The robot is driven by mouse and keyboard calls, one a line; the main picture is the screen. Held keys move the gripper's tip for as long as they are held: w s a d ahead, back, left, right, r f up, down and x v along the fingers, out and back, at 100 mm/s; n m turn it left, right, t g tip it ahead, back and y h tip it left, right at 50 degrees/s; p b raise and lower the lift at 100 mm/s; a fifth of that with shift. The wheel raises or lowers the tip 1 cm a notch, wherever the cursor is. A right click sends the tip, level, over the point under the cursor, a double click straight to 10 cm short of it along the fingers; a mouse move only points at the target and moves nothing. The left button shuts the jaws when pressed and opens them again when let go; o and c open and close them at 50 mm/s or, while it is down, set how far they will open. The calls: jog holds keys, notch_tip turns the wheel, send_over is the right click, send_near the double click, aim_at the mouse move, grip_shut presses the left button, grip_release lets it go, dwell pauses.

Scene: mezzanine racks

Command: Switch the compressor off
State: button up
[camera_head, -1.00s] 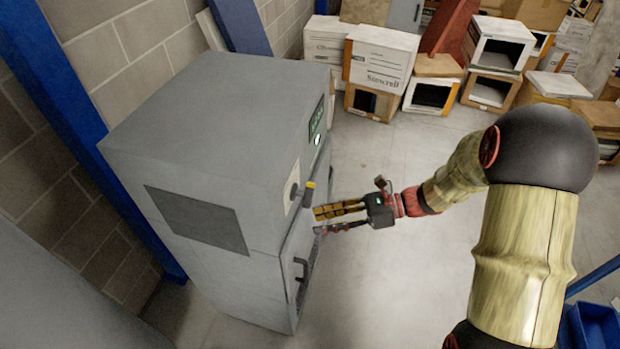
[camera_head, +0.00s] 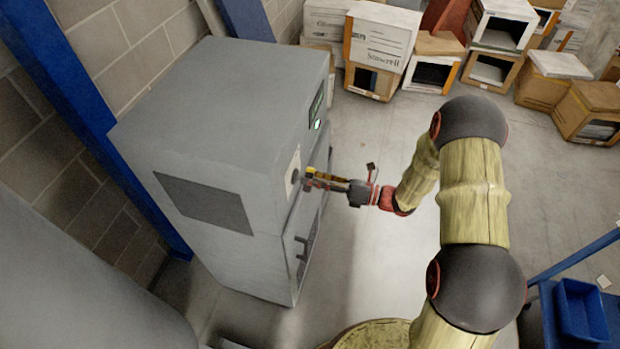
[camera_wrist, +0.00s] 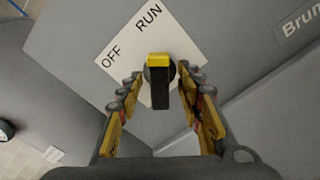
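The compressor is a grey cabinet (camera_head: 225,130) at the left of the head view, with a lit green display (camera_head: 316,108) on its front. Its switch is a knob with a black handle and a yellow end (camera_wrist: 158,63), on a white plate (camera_wrist: 185,45) marked OFF and RUN. In the wrist view the yellow end points up the picture, nearer RUN than OFF. My gripper (camera_wrist: 160,76) is open, with one finger on each side of the handle and gaps visible. In the head view my gripper (camera_head: 309,180) is at the plate and partly hides the knob.
Stacked boxes (camera_head: 380,48) stand at the back. A blue post (camera_head: 95,130) is behind the cabinet, and a blue bin (camera_head: 580,312) is at lower right. The floor between is clear.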

jog(key=shift+w+a, duration=0.15)
jog(key=shift+a, duration=0.3)
jog(key=shift+c, duration=0.2)
grip_shut()
